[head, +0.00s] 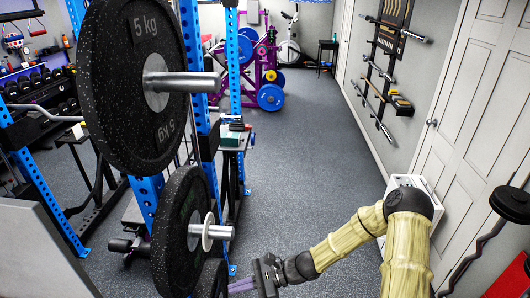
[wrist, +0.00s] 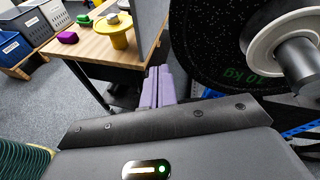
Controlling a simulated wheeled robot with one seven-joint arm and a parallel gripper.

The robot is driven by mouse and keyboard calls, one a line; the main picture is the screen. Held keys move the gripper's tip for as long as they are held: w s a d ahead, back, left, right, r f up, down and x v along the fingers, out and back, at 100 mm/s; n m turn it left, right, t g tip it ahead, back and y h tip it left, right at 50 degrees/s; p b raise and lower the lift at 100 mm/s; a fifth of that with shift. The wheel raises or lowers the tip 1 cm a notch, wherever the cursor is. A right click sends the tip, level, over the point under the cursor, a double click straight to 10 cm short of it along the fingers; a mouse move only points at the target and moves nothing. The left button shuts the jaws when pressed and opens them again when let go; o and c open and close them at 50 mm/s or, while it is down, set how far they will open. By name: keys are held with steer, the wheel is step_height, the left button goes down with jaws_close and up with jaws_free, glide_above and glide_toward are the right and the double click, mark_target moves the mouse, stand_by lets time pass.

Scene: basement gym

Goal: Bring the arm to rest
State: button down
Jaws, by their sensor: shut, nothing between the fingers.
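My arm reaches in from the lower right of the head view, bent at the elbow and pointing left. My gripper (head: 232,286) is at its end, low in the picture, close to the right of the weight plates. Its purple fingers (wrist: 160,86) also show in the wrist view, side by side and shut with nothing between them. In the wrist view the fingers point toward the space between a wooden table and a black 10 kg plate.
Black plates (head: 130,80) hang on a blue rack at left; the 10 kg plate (wrist: 225,50) is near my gripper. The grey floor (head: 305,140) ahead is clear. White doors (head: 470,110) stand right.

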steer(key=s+d+f+n+g+h+b, duration=0.1)
steer(key=s+d+f+n+h+b, duration=0.1)
steer(key=s+d+n+h, duration=0.3)
steer(key=s+d+r+n+t+h+b, duration=0.1)
steer(key=d+r+n+t+h+b, duration=0.2)
steer(key=d, duration=0.6)
steer(key=s+d+r+n+t+h+b, duration=0.1)
steer(key=d+r+n+t+h+b, duration=0.2)
steer(key=d, duration=0.6)
step_height(320, 180, up, 3)
steer(key=n+h, duration=0.2)
steer(key=h, duration=0.1)
steer(key=shift+s+f+n+h, duration=0.2)
steer(key=shift+n+h, duration=0.1)
steer(key=shift+n, duration=0.1)
steer(key=c, duration=2.2)
jaws_free()
